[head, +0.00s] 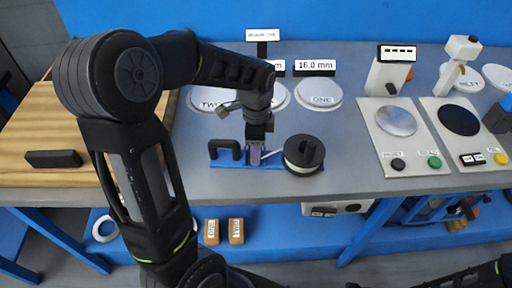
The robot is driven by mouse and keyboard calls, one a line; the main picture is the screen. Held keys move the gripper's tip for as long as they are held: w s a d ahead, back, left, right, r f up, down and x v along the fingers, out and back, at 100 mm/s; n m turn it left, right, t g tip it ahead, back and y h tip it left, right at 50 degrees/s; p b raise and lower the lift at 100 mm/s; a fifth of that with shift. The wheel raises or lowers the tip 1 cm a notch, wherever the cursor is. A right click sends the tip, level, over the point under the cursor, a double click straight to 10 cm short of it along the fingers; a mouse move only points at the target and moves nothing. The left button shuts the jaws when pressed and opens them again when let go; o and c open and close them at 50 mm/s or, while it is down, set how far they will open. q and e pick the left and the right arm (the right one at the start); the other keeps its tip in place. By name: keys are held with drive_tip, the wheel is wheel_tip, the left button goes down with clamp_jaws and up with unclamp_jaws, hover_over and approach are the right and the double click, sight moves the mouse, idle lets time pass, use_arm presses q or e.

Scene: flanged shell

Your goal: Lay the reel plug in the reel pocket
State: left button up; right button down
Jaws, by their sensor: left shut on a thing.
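My left gripper (256,143) points down over the blue base (232,163) near the table's front edge. It is shut on a small grey piece (254,155), partly hidden by the fingers. The piece is at the blue base; I cannot tell whether it touches it. A black arch-shaped handle (225,150) stands at the base's left end. I cannot tell which part is the reel plug, and no pocket opening is clearly visible. My right gripper is not in view.
Two panels with round plates and buttons, a light one (397,120) and a dark-plated one (459,116), stand to the right. A wooden board (40,120) with a black bar (54,158) is at left.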

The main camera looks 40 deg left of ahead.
use_arm(q)
drive_tip(key=shift+f, duration=0.2)
drive_tip(key=o, duration=1.3)
drive_tip(key=shift+r, duration=0.1)
drive_tip(key=shift+o, duration=0.2)
wheel_tip(320, 180, up, 12)
drive_tip(key=shift+r, duration=0.15)
